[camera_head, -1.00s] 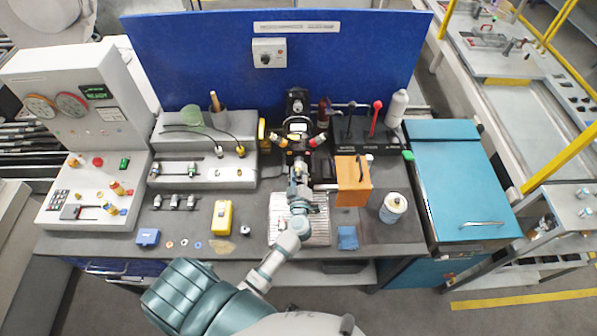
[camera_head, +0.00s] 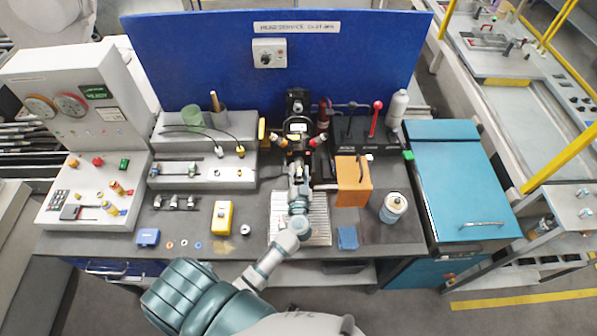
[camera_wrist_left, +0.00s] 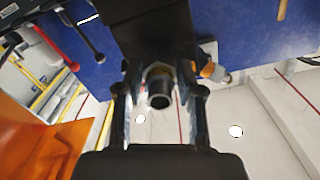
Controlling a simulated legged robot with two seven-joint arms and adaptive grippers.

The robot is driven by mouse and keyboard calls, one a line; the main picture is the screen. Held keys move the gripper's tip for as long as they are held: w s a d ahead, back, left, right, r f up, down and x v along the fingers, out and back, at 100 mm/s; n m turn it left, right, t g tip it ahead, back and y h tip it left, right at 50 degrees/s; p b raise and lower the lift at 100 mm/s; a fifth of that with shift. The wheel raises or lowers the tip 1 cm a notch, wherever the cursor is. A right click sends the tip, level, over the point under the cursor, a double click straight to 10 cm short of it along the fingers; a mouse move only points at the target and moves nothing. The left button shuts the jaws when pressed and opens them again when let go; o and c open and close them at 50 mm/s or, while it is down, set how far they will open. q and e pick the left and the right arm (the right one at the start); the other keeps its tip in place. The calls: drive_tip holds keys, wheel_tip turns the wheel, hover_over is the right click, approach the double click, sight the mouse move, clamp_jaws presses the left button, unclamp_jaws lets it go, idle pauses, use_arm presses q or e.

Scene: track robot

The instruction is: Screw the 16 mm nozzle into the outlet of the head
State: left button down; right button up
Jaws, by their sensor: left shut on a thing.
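The black head (camera_head: 298,128) stands upright on its mount at the back middle of the bench, before the blue panel. My left gripper (camera_head: 299,168) reaches up to its near lower side. In the wrist view my left gripper (camera_wrist_left: 160,98) has a finger on each side of a short round dark nozzle (camera_wrist_left: 159,94) and is shut on it. A pale and brassy collar shows behind the nozzle, below the dark body of the head (camera_wrist_left: 150,30). I cannot tell whether the nozzle's thread is engaged in the outlet, which is hidden. My right gripper is not in view.
An orange box (camera_head: 352,182) stands close right of my arm, with a can (camera_head: 393,207) beyond it. A yellow meter (camera_head: 222,217) and several small fittings (camera_head: 174,202) lie to the left. A slatted mat (camera_head: 318,228) lies under my forearm.

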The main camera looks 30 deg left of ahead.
use_arm(q)
drive_tip(key=shift+d+m, duration=0.1)
drive_tip(key=shift+m, duration=1.1)
drive_tip(key=c, duration=0.6)
unclamp_jaws()
drive_tip(key=shift+w+d, duration=0.1)
drive_tip(key=shift+c, duration=0.2)
drive_tip(key=shift+c, duration=0.2)
drive_tip(key=shift+c, duration=1.1)
drive_tip(key=shift+a, duration=0.25)
drive_tip(key=shift+d, duration=0.1)
